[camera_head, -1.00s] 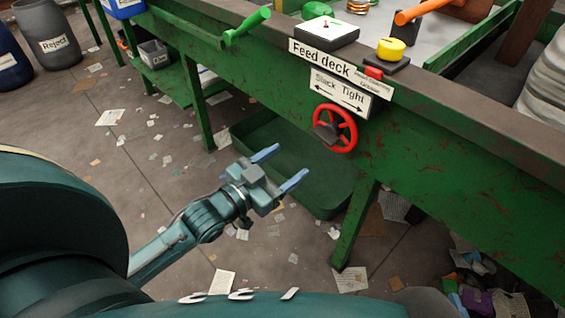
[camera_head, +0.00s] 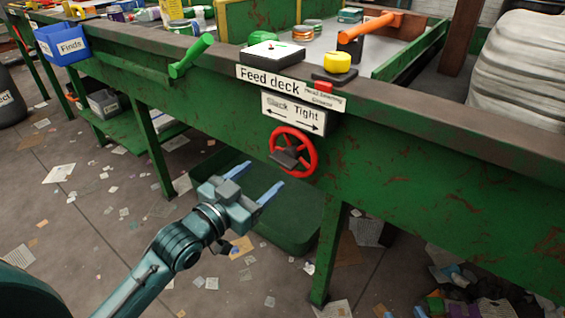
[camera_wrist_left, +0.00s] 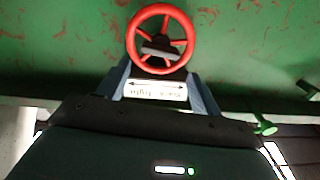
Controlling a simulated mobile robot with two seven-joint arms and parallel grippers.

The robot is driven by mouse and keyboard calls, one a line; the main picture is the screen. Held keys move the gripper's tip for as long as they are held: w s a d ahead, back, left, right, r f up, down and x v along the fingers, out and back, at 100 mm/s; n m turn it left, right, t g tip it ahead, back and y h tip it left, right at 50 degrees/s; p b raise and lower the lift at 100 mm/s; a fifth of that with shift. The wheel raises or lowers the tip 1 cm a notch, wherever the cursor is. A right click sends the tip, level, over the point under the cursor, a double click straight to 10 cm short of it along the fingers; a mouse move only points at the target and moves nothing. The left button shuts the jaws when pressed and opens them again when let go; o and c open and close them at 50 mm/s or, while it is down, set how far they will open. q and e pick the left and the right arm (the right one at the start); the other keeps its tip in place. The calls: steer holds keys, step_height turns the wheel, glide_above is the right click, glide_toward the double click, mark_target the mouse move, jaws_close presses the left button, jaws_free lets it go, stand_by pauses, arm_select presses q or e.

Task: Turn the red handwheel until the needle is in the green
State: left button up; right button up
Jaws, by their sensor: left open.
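The red handwheel (camera_head: 311,160) is mounted on the front of the green deck, with a grey piece at its hub. It also shows in the left wrist view (camera_wrist_left: 190,42), ahead of the fingers. My left gripper (camera_head: 255,180) is open and empty, below and to the left of the wheel, apart from it. The gauge box (camera_head: 272,51) with a white face sits on the deck edge above; its needle is too small to read. A Slack/Tight sign (camera_head: 293,113) with a double arrow is above the wheel. My right gripper is out of view.
A green lever (camera_head: 190,58), a yellow button (camera_head: 337,62) and an orange handle (camera_head: 370,27) are along the deck edge. A green bin (camera_head: 290,225) lies under the deck, near a table leg (camera_head: 328,255). Papers litter the floor. A blue Finds box (camera_head: 60,45) hangs at left.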

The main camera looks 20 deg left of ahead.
mark_target(279, 163)
arm_select(q)
steer(key=b+x, duration=0.1)
steer(key=x, duration=0.6)
steer(key=shift+w+d+f, duration=0.1)
steer(key=shift+w+f, duration=0.05)
steer(key=shift+w, duration=0.05)
steer(key=shift+w+d, duration=0.2)
steer(key=shift+w, duration=0.35)
arm_select(e)
steer(key=shift+w+a+n+t, duration=0.2)
steer(key=shift+a+n+t, duration=0.1)
steer(key=shift+t, duration=0.4)
arm_select(q)
steer(key=shift+c, duration=0.4)
steer(key=c, duration=0.6)
arm_select(e)
steer(key=shift+d+r, duration=0.1)
